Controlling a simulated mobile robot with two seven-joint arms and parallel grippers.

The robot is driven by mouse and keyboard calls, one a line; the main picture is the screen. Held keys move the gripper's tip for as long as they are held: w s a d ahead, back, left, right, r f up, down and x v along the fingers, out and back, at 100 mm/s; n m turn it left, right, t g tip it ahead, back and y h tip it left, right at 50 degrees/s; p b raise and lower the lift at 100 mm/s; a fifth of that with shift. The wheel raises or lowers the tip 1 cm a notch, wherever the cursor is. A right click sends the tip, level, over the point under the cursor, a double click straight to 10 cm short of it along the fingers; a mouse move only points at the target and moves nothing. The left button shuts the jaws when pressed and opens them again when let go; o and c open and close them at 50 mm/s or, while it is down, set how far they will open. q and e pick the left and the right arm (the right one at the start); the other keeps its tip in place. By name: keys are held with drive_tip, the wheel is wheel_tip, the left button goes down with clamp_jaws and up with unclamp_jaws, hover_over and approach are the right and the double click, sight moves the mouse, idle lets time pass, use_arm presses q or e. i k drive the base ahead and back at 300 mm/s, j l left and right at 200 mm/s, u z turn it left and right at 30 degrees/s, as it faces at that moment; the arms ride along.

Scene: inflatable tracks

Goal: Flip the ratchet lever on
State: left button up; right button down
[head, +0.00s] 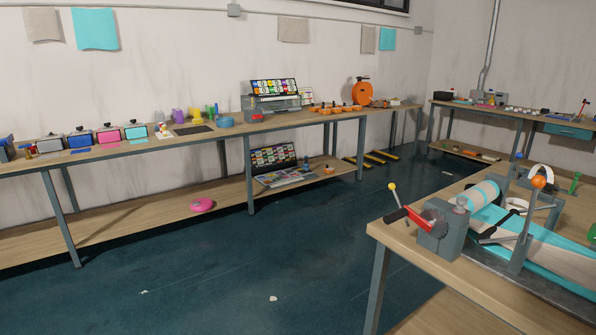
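On the near right workbench (395,238), a grey machine holds a light roll (481,194) and a turquoise and pale sheet. At its left end is a grey block (438,235) with a red crank arm (417,219) that has a black handle. A thin lever with a yellow knob (392,187) stands up beside the crank, tilted slightly left. A second lever with an orange knob (538,182) stands on the machine's frame. I cannot tell from the view which one is the ratchet lever. Neither of my grippers is in view.
A long bench (105,152) with coloured boxes runs along the left wall, with a pink item (202,205) on its lower shelf. Another bench (500,113) stands at the back right. The dark floor (200,270) between the benches is mostly free, with a few small scraps.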

sight(391, 186)
drive_tip(key=i+j+z, duration=0.15)
drive_tip(key=i, duration=0.35)
drive_tip(key=i+j+z, duration=0.1)
drive_tip(key=i, duration=0.45)
drive_tip(key=i+j+z, duration=0.15)
drive_tip(key=i, duration=0.35)
drive_tip(key=i+j+z, duration=0.1)
drive_tip(key=i+j, duration=0.25)
drive_tip(key=i, duration=0.15)
drive_tip(key=i+j+z, duration=0.15)
drive_tip(key=z, duration=0.35)
drive_tip(key=i+j+z, duration=0.35)
drive_tip(key=z, duration=0.15)
drive_tip(key=i+j+z, duration=0.15)
drive_tip(key=j+z, duration=0.2)
drive_tip(key=z, duration=0.15)
drive_tip(key=i+j+z, duration=0.1)
drive_tip(key=j+z, duration=0.7)
drive_tip(key=z, duration=0.2)
drive_tip(key=j+z, duration=0.25)
drive_tip(key=j, duration=0.35)
